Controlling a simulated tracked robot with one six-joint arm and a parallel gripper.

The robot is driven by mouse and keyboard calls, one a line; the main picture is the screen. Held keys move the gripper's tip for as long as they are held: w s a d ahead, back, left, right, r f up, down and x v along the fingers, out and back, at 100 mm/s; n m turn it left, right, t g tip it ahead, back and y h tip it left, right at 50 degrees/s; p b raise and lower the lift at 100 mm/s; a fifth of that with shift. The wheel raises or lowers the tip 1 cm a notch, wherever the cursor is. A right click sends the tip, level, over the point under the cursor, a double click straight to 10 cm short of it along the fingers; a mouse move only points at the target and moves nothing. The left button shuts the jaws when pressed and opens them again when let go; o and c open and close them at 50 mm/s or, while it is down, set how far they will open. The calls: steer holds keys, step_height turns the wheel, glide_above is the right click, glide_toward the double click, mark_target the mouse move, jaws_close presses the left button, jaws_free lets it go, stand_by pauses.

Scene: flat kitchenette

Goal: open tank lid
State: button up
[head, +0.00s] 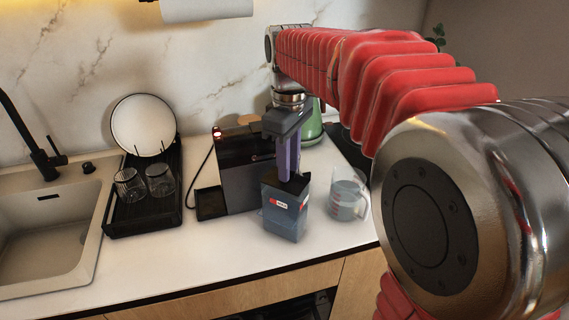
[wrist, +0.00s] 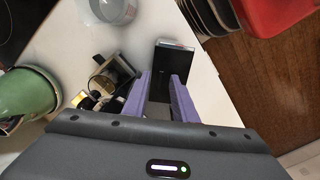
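The tank (head: 283,215) is a dark, bluish box with a red and white label. It stands upright on the white counter in front of the dark coffee machine (head: 237,165). Its black lid (head: 288,184) lies on top and looks shut. My gripper (head: 290,176) points down right over the lid, with its purple fingers apart. In the wrist view my gripper (wrist: 160,77) shows a gap between the fingers, and the black lid (wrist: 172,85) is below and between them. Whether the fingertips touch the lid I cannot tell.
A measuring jug (head: 347,200) stands close to the tank's right. A green kettle (head: 310,125) is behind. A black rack (head: 143,208) with glasses and a plate (head: 143,125) is left, beside the sink (head: 45,240). The counter's front strip is clear.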

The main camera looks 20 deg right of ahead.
steer(key=shift+c, duration=0.4)
jaws_close()
